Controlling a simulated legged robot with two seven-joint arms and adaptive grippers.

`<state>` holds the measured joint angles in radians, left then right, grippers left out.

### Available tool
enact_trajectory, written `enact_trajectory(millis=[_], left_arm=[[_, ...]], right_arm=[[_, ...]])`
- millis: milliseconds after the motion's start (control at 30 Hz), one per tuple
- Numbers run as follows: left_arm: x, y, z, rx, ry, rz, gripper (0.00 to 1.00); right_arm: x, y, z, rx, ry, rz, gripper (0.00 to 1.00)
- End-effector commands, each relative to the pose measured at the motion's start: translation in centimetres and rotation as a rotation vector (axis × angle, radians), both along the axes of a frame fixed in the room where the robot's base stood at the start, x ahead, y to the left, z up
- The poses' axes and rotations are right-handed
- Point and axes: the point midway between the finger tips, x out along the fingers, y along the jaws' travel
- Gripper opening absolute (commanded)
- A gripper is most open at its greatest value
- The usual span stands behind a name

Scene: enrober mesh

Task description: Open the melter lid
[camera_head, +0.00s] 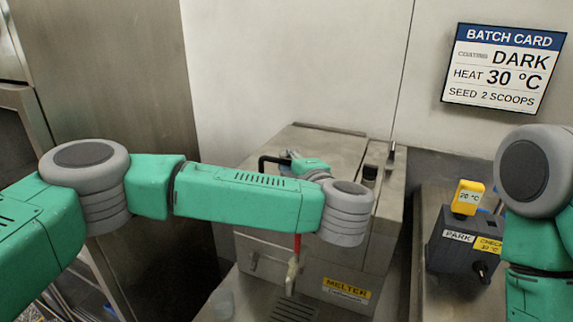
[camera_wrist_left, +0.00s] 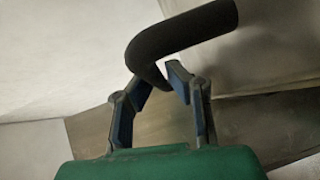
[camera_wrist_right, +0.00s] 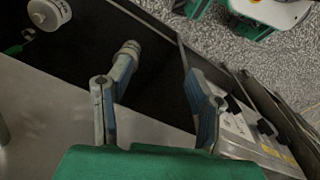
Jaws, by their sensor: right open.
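The melter (camera_head: 345,265) is a steel box with a yellow MELTER label in the middle of the head view. Its flat steel lid (camera_head: 325,142) looks down, partly hidden by my left arm. The black bent lid handle (camera_head: 264,160) stands at the lid's left; it also shows in the left wrist view (camera_wrist_left: 190,35). My left gripper (camera_wrist_left: 163,78) has its fingertips close on both sides of the handle's lower end and appears shut on it.
A batch card (camera_head: 504,66) hangs on the wall. A tap (camera_head: 293,270) is on the melter's front. A pale cylinder (camera_wrist_right: 48,12) shows in the right wrist view.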

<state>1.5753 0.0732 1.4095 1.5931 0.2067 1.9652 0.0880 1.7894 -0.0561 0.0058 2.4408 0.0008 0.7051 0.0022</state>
Motion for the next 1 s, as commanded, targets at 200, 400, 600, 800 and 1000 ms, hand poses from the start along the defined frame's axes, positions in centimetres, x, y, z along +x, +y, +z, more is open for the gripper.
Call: enact_trajectory(millis=[200, 400, 600, 800, 1000], left_arm=[[-0.1, -0.3, 0.1, 0.008, 0.019, 0.0, 0.0], [-0.2, -0.4, 0.9, 0.011, 0.035, -0.008, 0.0], [-0.2, -0.6, 2.0, 0.018, 0.054, -0.008, 0.0], [0.2, -0.8, 4.6, 0.038, 0.109, -0.008, 0.0], [1.3, -1.1, 8.5, 0.074, 0.215, -0.009, 0.0]], right_arm=[[0.0, -0.1, 0.6, -0.001, 0.0, -0.002, 0.47], [0.0, -0.1, 1.3, -0.001, 0.0, -0.002, 0.47], [0.0, -0.1, 2.3, -0.001, 0.0, -0.002, 0.47], [0.0, 0.0, 5.0, -0.001, 0.0, -0.002, 0.47], [0.1, 0.0, 9.5, -0.001, 0.0, -0.002, 0.47]])
